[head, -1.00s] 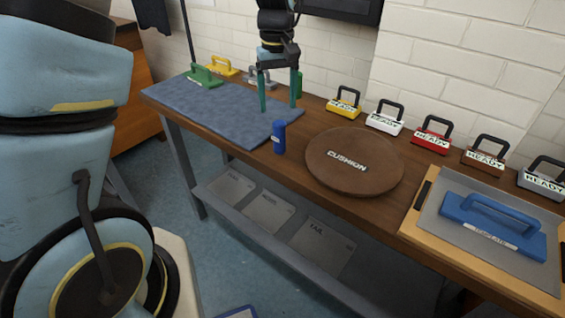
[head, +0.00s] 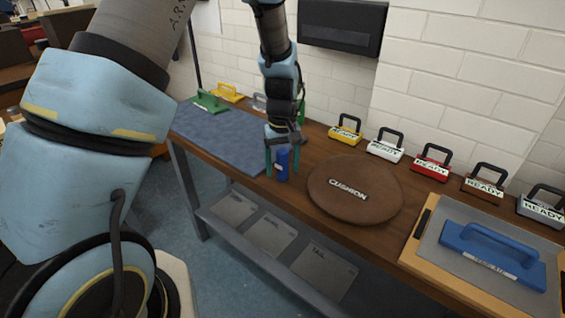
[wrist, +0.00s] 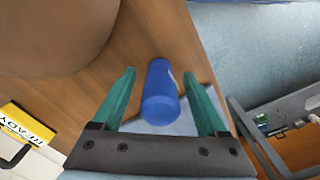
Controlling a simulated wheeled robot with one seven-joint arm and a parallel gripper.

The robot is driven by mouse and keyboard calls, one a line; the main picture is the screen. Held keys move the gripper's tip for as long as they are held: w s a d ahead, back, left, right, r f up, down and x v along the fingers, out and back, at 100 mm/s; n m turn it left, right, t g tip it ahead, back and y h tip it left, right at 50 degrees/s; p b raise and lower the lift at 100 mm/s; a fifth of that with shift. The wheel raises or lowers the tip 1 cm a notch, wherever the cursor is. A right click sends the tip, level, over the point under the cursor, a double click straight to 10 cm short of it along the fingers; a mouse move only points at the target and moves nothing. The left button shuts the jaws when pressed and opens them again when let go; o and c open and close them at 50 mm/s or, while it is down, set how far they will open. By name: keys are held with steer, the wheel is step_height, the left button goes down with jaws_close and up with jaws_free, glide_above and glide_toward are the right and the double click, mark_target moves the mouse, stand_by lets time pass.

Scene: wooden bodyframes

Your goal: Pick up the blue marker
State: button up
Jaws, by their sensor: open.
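My gripper (head: 282,172) is open around the marker, one finger on each side. In the wrist view a gap shows between my gripper (wrist: 163,85) and the marker on both sides.
A blue-grey mat (head: 220,135) lies to the left, with green (head: 209,102) and yellow (head: 226,92) handled blocks behind it. Several handled READY blocks line the wall side. A blue template tool (head: 493,252) lies on a board at right. A shelf (head: 275,252) runs below.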

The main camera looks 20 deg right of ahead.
jaws_close()
stand_by(0.6)
